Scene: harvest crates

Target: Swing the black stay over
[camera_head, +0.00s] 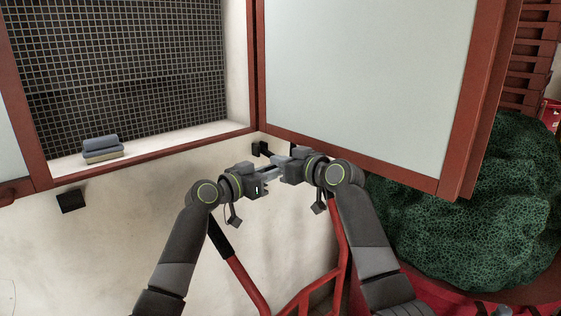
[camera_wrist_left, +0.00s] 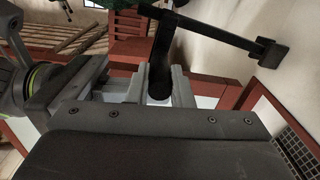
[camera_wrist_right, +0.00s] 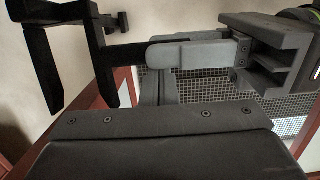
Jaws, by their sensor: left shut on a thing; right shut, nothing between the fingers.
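The black stay (camera_head: 265,150) is a dark bar at a block on the pale wall, just under the corner where the red-framed panel meets the window. In the left wrist view the stay (camera_wrist_left: 165,50) runs between the fingers of my left gripper (camera_wrist_left: 160,88), which is shut on it. In the head view my left gripper (camera_head: 275,172) and my right gripper (camera_head: 279,163) meet close together, partly hiding the stay. My right gripper is shut and empty. In the right wrist view the stay's black parts (camera_wrist_right: 78,50) show left of the left gripper's fingers (camera_wrist_right: 188,52).
The red-framed pale panel (camera_head: 365,70) stands open above my arms. Folded cloths (camera_head: 102,149) lie on the sill (camera_head: 170,140) before a dark mesh. A black block (camera_head: 71,201) is on the wall at left. A green netted mound (camera_head: 480,215) and red rails (camera_head: 310,292) are at right and below.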

